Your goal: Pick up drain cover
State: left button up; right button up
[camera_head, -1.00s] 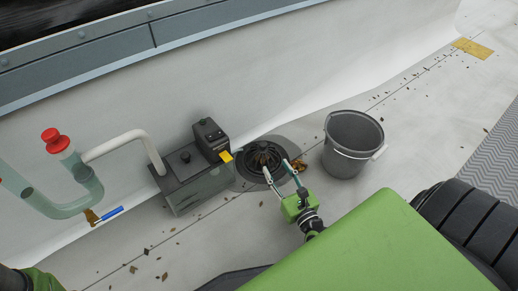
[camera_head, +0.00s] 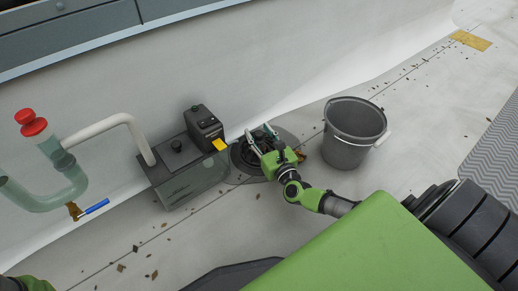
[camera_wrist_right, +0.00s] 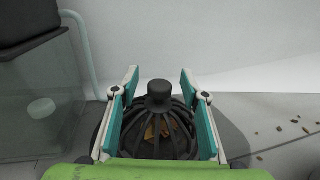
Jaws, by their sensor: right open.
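The drain cover (camera_wrist_right: 160,120) is a black, domed cage with ribs and a round knob on top. In the right wrist view it stands between the two teal finger pads of my right gripper (camera_wrist_right: 161,112), which is open around it. Brown leaves show behind its ribs. In the head view my right gripper (camera_head: 262,143) is over the drain, and the drain cover (camera_head: 254,152) is partly hidden by it. Whether the pads touch the cover cannot be told. My left gripper is not in view; only a green part of that arm shows at the bottom left.
A grey bucket (camera_head: 352,140) stands right of the drain. A grey box-shaped tank (camera_head: 180,175) with a dark control unit (camera_head: 203,127) stands close on the left. A green pipe with a red valve (camera_head: 33,125) is farther left. Loose leaves (camera_head: 137,262) lie on the pale roof.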

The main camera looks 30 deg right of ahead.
jog(key=shift+w, duration=0.1)
jog(key=shift+c, duration=0.3)
grip_shut()
jog(key=shift+r, duration=0.15)
